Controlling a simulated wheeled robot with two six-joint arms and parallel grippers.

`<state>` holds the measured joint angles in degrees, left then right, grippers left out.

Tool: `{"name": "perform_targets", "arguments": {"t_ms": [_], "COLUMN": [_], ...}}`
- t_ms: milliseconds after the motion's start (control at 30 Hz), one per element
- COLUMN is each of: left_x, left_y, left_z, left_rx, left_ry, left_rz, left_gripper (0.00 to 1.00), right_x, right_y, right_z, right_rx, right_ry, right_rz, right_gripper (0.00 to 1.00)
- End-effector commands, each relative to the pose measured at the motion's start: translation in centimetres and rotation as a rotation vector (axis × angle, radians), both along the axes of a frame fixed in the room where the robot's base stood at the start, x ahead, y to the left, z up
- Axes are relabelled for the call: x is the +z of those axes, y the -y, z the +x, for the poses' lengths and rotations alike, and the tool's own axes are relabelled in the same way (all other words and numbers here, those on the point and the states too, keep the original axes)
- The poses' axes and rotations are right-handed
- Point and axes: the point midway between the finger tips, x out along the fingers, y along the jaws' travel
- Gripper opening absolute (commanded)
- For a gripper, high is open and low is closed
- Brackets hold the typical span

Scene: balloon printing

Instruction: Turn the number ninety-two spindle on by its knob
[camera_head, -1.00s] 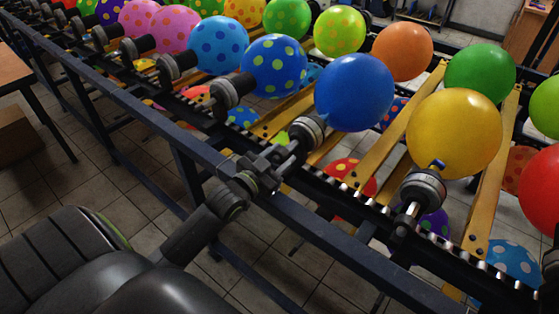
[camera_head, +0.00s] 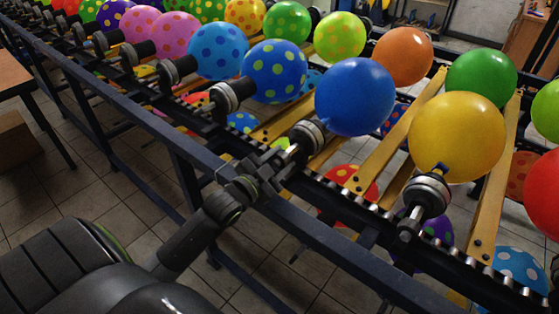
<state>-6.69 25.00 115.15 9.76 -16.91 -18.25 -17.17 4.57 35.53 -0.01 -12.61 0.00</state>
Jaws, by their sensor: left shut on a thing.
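My left gripper (camera_head: 280,168) is shut on the knob end of a spindle (camera_head: 307,136). The fingers cover most of that knob. This spindle carries a plain blue balloon (camera_head: 356,97) and sticks out over the near rail. I cannot read a number on it. To its right, another spindle (camera_head: 427,194) carries a plain yellow balloon (camera_head: 457,137); its knob is free. To its left, a spindle (camera_head: 227,98) carries a blue balloon with green dots (camera_head: 274,71). My right gripper is not in view.
A dark blue rail (camera_head: 340,247) and a toothed chain (camera_head: 350,200) run diagonally below the spindles. Yellow slats (camera_head: 400,132) cross the frame behind them. More balloons on spindles line both sides. A table (camera_head: 14,72) stands at the upper left; tiled floor is open below.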

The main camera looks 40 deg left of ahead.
Motion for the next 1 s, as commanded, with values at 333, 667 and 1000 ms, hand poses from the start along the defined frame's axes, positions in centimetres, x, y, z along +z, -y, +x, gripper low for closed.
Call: {"name": "perform_targets", "arguments": {"t_ms": [333,667,1000], "left_x": [0.0,0.0,0.3], "left_y": [0.0,-0.1,-0.5], "left_z": [0.0,-0.4,-5.6], "left_rx": [0.001,0.001,0.002], "left_ry": [-0.001,-0.003,-0.006], "left_rz": [-0.002,-0.002,-0.003], "left_gripper": [0.61,0.61,0.61], "right_x": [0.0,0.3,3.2], "right_y": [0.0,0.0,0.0], "right_z": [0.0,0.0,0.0], "right_rx": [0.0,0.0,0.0], "right_ry": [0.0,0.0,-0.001], "right_rz": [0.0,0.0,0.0], "right_gripper": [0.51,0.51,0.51]}}
